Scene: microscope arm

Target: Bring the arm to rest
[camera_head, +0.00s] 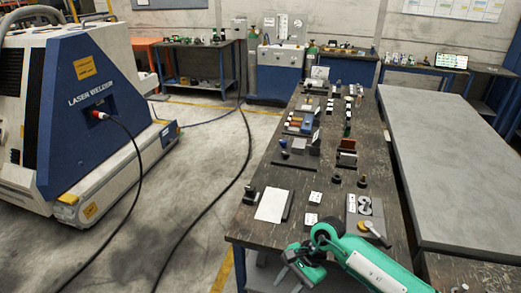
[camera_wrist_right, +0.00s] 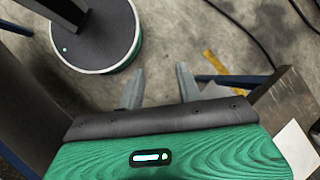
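My right arm (camera_head: 375,262), green with a white panel, comes in from the bottom right and bends at the table's near edge. Its gripper (camera_head: 300,265) hangs beside the near left corner of the dark workbench (camera_head: 262,222). In the right wrist view the two grey fingers of my right gripper (camera_wrist_right: 160,88) stand apart with nothing between them, over the concrete floor. My left arm and gripper are not in view. I cannot make out a microscope for certain among the small items.
The workbench holds a white sheet (camera_head: 271,205), a grey plate with round parts (camera_head: 365,217) and several small blocks. A bare grey table (camera_head: 455,150) stands to the right. A laser welder (camera_head: 85,110) stands at left, with cables across the floor. The floor left of the bench is otherwise open.

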